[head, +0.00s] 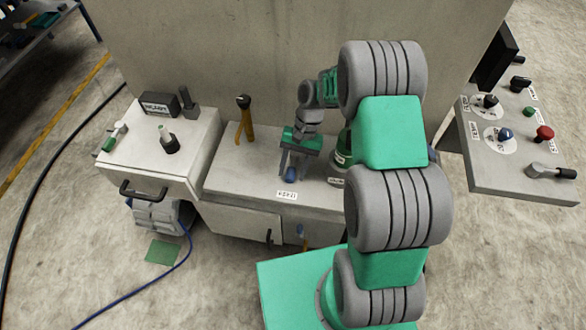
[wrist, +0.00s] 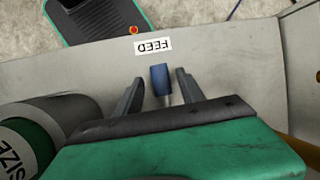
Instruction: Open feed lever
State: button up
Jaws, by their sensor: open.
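The feed lever has a blue handle (head: 291,174) and stands near the front edge of the bench, just behind a white label. My gripper (head: 290,170) is over the lever at the bench front. In the wrist view my gripper (wrist: 157,88) is open, with one dark finger on each side of the handle. Gaps show between the fingers and the handle. The lever's base is hidden behind the gripper body.
A green and grey cylinder marked SIZE (wrist: 40,130) is close beside my gripper; it also shows in the head view (head: 343,150). A control panel (head: 520,150) is at right. The wall (head: 220,50) rises behind.

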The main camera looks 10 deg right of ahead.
jog(key=v, duration=0.7)
jog(key=shift+r, duration=0.35)
jog(key=shift+w+d, duration=0.1)
jog(key=shift+d, duration=0.05)
jog(key=s+a+r+n+t+h, duration=0.15)
jog(key=s+r+t, duration=0.3)
jog(key=r, duration=0.75)
jog(key=s+d+r+n+t+h, duration=0.2)
jog(key=s+d+r, duration=0.1)
jog(key=s, duration=0.5)
jog(key=shift+s+n, duration=0.3)
jog(key=shift+n, duration=0.05)
jog(key=shift+r, duration=0.1)
